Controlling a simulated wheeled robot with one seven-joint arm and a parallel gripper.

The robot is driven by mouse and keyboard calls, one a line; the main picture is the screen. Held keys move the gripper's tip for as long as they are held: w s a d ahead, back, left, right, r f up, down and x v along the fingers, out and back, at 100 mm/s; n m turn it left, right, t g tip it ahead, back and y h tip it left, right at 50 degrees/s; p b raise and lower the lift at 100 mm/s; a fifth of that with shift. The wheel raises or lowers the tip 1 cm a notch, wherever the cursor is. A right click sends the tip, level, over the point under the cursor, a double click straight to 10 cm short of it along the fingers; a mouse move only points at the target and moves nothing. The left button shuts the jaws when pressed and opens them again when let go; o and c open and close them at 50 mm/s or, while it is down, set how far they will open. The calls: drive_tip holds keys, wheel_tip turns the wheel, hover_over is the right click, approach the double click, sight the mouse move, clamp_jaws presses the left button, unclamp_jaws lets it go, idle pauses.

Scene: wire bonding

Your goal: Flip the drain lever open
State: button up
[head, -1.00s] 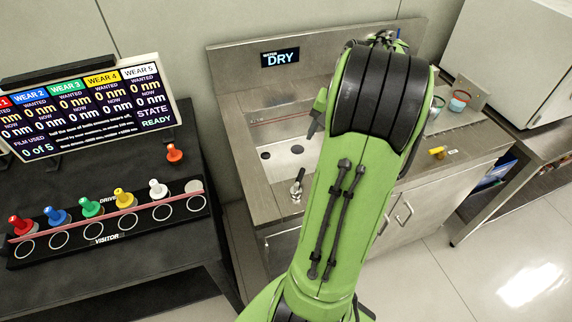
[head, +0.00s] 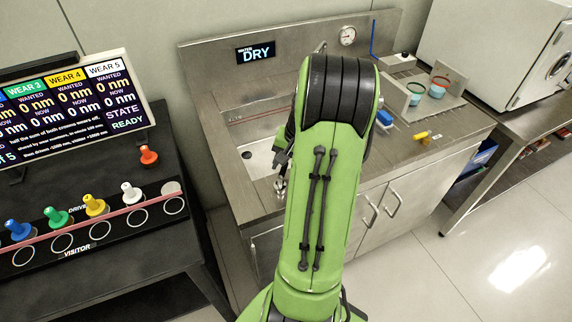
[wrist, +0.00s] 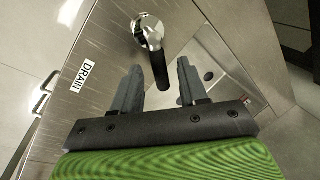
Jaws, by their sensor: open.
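The drain lever (wrist: 152,35) has a chrome pivot and a black grip. It is mounted at the sink counter's edge beside a white DRAIN label (wrist: 82,77). In the head view the lever (head: 281,187) is small, just left of my arm. My gripper (wrist: 160,67) is open, its two grey fingers pointing at the lever. In the wrist view the black grip appears between the fingertips; I cannot tell whether it is at their depth or touching. In the head view my forearm hides most of the gripper.
The steel sink basin (head: 250,160) lies behind the lever, partly hidden by my arm. A yellow-handled item (head: 424,137) and a tray with cups (head: 410,108) stand right. A black table with coloured pegs (head: 95,206) is left.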

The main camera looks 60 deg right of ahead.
drive_tip(key=shift+c, duration=0.2)
clamp_jaws()
drive_tip(key=shift+w+r+n+p, duration=0.2)
drive_tip(key=shift+n+p, duration=0.2)
drive_tip(key=shift+p, duration=0.15)
drive_tip(key=shift+w+f+n, duration=0.15)
drive_tip(key=shift+n, duration=0.35)
drive_tip(key=shift+o, duration=0.2)
unclamp_jaws()
drive_tip(key=p+v, duration=0.5)
drive_tip(key=v, duration=1)
drive_tip(key=shift+d+r+p, duration=0.3)
drive_tip(key=shift+r, duration=0.05)
